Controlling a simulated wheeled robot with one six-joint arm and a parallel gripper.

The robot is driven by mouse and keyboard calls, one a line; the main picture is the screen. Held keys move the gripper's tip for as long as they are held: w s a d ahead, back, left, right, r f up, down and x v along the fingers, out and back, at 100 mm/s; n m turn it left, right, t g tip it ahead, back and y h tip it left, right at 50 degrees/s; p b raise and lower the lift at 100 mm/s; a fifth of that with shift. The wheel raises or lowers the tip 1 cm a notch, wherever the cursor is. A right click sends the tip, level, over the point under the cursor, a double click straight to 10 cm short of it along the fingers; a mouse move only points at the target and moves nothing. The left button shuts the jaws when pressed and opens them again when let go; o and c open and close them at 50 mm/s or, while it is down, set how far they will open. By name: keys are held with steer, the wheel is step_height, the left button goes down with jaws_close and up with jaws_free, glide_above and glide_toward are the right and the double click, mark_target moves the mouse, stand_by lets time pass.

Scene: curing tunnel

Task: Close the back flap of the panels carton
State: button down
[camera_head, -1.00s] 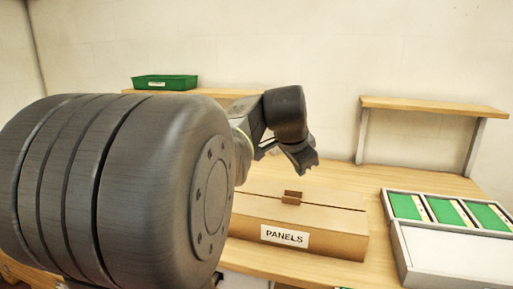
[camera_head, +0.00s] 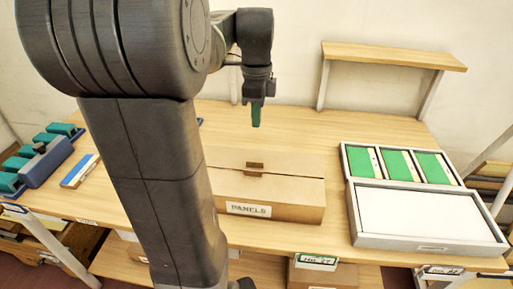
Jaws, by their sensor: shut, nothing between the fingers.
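The panels carton (camera_head: 292,211) is a brown box with a white "PANELS" label on its front, standing on the wooden bench. Its top shows two panels meeting at a seam across the middle, with a small brown tab (camera_head: 255,168) at the seam. The back flap (camera_head: 290,162) looks flat or nearly flat; its exact angle is hard to tell. My gripper (camera_head: 256,117) points down with green fingertips, shut and empty. In the picture it is above the carton's back edge, apart from it. My arm hides the carton's left end.
A grey tray (camera_head: 430,247) with green-and-white pieces and a white panel stands right of the carton. A wooden shelf (camera_head: 395,55) stands at the back right. A blue holder (camera_head: 47,163) with green blocks is at the left. Bench behind the carton is clear.

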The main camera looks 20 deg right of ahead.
glide_above(255, 168)
steer(key=f, duration=1.1)
steer(key=shift+w+d+f, duration=0.25)
steer(key=shift+f, duration=0.1)
steer(key=shift+s+f+b, duration=0.1)
steer(key=shift+f+b, duration=0.2)
steer(key=shift+f, duration=0.15)
steer(key=shift+s+a+f, duration=0.2)
steer(key=shift+s+f, duration=0.05)
steer(key=shift+f, duration=0.05)
steer(key=shift+r, duration=0.15)
steer(key=shift+w+d+r+p, duration=0.1)
steer(key=shift+d+r+p, duration=0.05)
steer(key=shift+r+p, duration=1)
step_height(255, 168, up, 13)
steer(key=p, duration=0.2)
steer(key=shift+f, duration=0.15)
steer(key=shift+f, duration=0.1)
